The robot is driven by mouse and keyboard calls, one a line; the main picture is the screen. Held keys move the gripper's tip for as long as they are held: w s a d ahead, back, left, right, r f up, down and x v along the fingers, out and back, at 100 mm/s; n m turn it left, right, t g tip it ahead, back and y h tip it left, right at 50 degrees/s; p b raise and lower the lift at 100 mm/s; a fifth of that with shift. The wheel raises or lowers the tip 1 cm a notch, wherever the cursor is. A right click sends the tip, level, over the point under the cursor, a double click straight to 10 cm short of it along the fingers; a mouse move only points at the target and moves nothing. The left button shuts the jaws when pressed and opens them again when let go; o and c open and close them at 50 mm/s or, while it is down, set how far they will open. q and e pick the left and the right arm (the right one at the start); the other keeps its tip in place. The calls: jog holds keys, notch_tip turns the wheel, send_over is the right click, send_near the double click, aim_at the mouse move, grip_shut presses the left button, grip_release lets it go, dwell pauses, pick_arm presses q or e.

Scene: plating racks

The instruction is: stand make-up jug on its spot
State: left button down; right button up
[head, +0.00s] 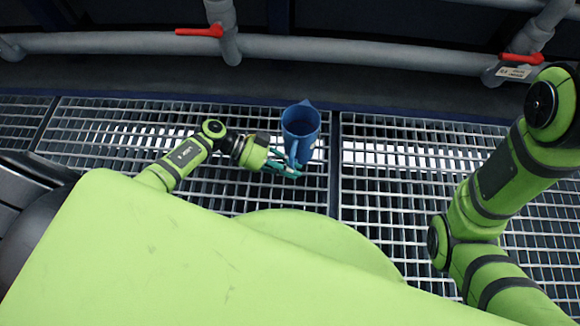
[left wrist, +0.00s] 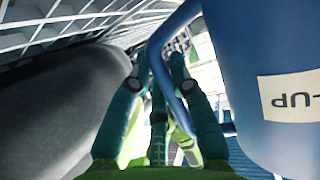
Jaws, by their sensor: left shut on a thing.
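The make-up jug (head: 300,142) is blue, with its open mouth and spout seen from above in the head view. It looks about upright over the grating. In the left wrist view the jug (left wrist: 265,75) fills the right side, with a pale label reading "-UP". My left gripper (head: 287,170) is shut on the jug's handle, on the near side of the jug. In the left wrist view the gripper's dark green fingers (left wrist: 158,75) flank the blue handle. I cannot tell whether the jug's base touches the grating. No marked spot is discernible. My right gripper is out of view.
Metal grating (head: 420,180) spreads around the jug, open to its left and right. A dark blue edge (head: 400,115) and a grey pipe (head: 350,53) with red valve handles (head: 200,32) run behind it. A dark grey rounded surface (left wrist: 60,105) lies left in the left wrist view.

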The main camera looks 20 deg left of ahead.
pick_arm(q)
jog(key=shift+f+b, duration=0.35)
jog(key=shift+f, duration=0.2)
jog(key=c, duration=1.1)
grip_release()
jog(key=shift+o, duration=0.2)
jog(key=v, duration=1.2)
jog(key=shift+r, duration=0.1)
